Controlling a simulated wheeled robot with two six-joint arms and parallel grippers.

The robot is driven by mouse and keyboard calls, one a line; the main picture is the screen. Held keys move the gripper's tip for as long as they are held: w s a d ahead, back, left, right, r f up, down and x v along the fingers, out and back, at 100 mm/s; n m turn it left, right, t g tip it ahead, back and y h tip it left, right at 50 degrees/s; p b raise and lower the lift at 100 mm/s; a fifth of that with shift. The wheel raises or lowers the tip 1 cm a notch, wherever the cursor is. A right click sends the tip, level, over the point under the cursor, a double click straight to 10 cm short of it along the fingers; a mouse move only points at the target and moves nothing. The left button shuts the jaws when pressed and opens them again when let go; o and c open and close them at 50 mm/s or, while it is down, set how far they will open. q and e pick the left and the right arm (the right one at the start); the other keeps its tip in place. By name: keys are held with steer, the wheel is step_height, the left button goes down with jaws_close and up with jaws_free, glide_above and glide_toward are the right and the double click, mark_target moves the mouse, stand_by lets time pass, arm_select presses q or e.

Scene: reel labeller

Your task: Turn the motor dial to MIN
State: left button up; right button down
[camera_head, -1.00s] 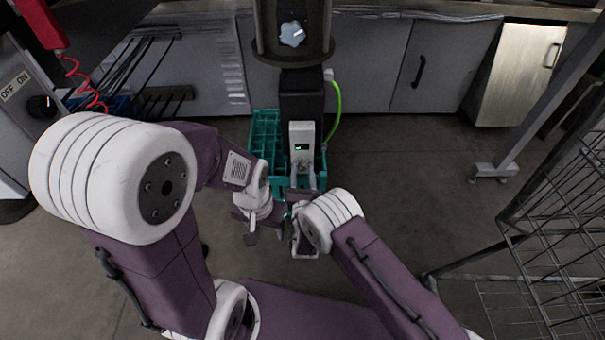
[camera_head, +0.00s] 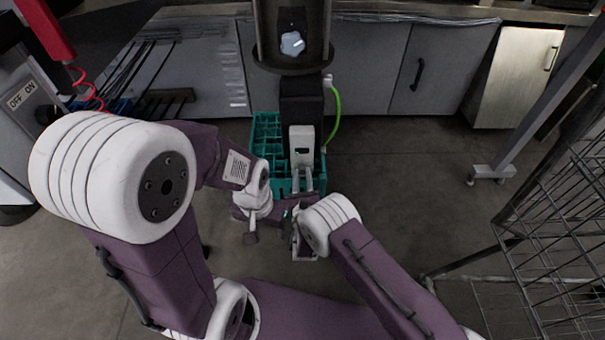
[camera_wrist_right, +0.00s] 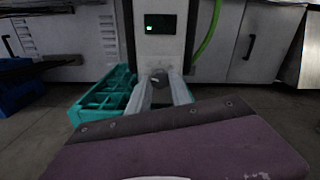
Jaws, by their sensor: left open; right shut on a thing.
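The motor unit is a pale box (camera_head: 302,133) with a small dark display, on the dark column. In the right wrist view, the display (camera_wrist_right: 160,24) shows a small green mark. Below it, the round grey motor dial (camera_wrist_right: 159,78) sits between the fingertips of my right gripper (camera_wrist_right: 160,84), which is shut on it. I cannot read the dial's setting or any MIN mark. In the head view, my right gripper (camera_head: 302,179) reaches up to the box's lower front and hides the dial. My left gripper (camera_head: 251,236) is lower, open and empty, away from the box.
A teal crate (camera_head: 266,133) stands around the column's foot. A pale star-shaped knob (camera_head: 292,43) is higher on the column. A green cable (camera_head: 336,115) runs at its right. A wire cage (camera_head: 560,240) stands at the right. Floor between them is clear.

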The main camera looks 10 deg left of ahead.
steer(key=shift+n+p, duration=0.55)
steer(key=shift+n, duration=1.35)
steer(key=shift+f, duration=0.1)
steer(key=c, duration=1.2)
jaws_free()
steer(key=shift+o, duration=0.2)
steer(key=p+v, duration=0.5)
steer(key=v, duration=0.4)
steer(key=shift+s, duration=0.1)
